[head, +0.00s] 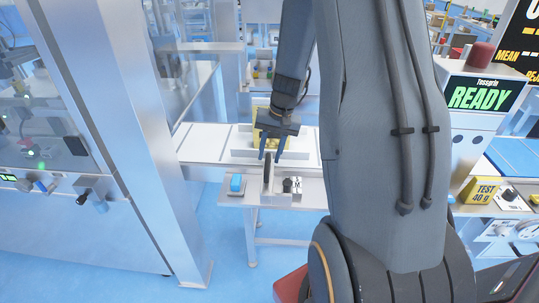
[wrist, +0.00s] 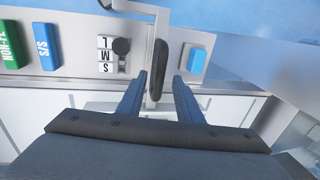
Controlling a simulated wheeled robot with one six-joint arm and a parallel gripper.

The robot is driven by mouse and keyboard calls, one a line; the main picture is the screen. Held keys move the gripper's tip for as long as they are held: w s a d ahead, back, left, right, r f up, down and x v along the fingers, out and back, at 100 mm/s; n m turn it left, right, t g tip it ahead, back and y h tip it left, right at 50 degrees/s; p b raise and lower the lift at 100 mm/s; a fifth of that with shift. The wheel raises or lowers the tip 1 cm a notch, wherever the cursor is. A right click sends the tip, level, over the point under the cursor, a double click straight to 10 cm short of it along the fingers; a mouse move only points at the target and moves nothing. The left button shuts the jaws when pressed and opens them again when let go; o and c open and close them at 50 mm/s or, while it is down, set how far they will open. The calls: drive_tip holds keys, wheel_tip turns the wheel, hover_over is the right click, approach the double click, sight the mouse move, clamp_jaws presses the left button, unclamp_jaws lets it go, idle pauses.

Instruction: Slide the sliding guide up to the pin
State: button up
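My gripper (head: 271,157) points down over the front edge of the white conveyor. In the wrist view my gripper (wrist: 159,78) is open, with one finger on each side of an upright dark paddle with rounded ends. This paddle (wrist: 158,62) looks like the handle of the sliding guide; it also shows below my fingers in the head view (head: 268,177). I cannot tell whether either finger touches it. A dark round knob (wrist: 121,46) stands beside an S, M, L scale (wrist: 106,54), left of the paddle. I cannot clearly make out the pin.
A blue button (wrist: 197,60) sits right of the paddle; in the head view it (head: 236,184) is to the left. Blue and green labelled plates (wrist: 46,45) lie at the wrist view's left. A yellow package (head: 264,124) is behind my gripper. A metal machine frame (head: 150,130) stands left.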

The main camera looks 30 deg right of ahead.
drive_tip(key=shift+w+a+f, duration=0.1)
drive_tip(key=shift+f, duration=0.7)
drive_tip(key=shift+c, duration=0.2)
clamp_jaws()
